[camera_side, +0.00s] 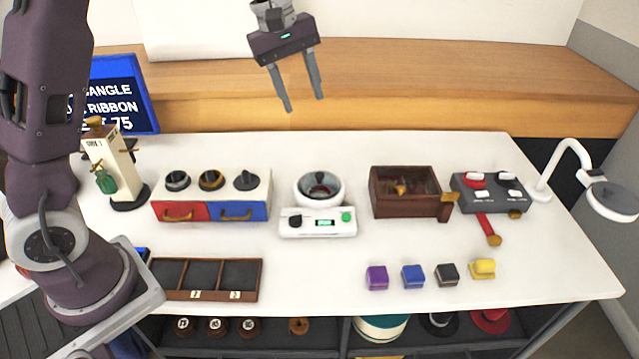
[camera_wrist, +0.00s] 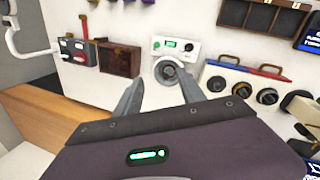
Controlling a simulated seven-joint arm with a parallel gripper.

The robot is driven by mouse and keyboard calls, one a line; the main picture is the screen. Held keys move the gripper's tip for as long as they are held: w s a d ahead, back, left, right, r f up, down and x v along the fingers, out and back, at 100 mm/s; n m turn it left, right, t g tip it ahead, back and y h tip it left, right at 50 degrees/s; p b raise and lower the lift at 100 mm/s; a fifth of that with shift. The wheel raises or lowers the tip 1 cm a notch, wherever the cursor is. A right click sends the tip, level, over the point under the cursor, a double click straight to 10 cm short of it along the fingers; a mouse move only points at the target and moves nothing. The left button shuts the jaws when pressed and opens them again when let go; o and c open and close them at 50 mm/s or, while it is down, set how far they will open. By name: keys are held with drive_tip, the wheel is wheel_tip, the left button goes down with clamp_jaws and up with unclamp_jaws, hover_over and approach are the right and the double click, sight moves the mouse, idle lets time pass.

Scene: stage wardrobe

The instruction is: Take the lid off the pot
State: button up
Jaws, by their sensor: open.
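A white round pot (camera_side: 320,187) stands on a white base (camera_side: 317,223) with a dark knob, a small green display and a green button. Its top shows a pale ring around a dark, shiny middle with a small spot of red; I cannot tell where the lid ends and the pot begins. The pot (camera_wrist: 168,70) also shows in the wrist view, beyond my fingertips. My gripper (camera_side: 305,104) is open and empty, high above the back of the table, behind and apart from the pot. Its fingers (camera_wrist: 162,82) show spread in the wrist view.
Left of the pot is a red and blue drawer unit (camera_side: 212,196) with dark knobs on top; right is a brown box (camera_side: 405,215). A divided tray (camera_side: 205,294) and several coloured blocks (camera_side: 413,276) lie in front. A lamp (camera_side: 612,198) stands far right. Table space before the base is clear.

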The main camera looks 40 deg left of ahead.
drive_tip(key=w+a+f+n, duration=0.2)
drive_tip(key=w+f, duration=0.3)
drive_tip(key=f, duration=0.2)
drive_tip(key=n+g+y, duration=0.2)
drive_tip(key=n, duration=0.1)
hover_over(320, 174)
drive_tip(key=d, duration=0.1)
wheel_tip(320, 174, down, 15)
drive_tip(key=f, duration=0.3)
drive_tip(key=a+f, duration=0.1)
drive_tip(key=f, duration=0.1)
drive_tip(key=shift+s+f, duration=0.1)
drive_tip(key=shift+f, duration=0.25)
clamp_jaws()
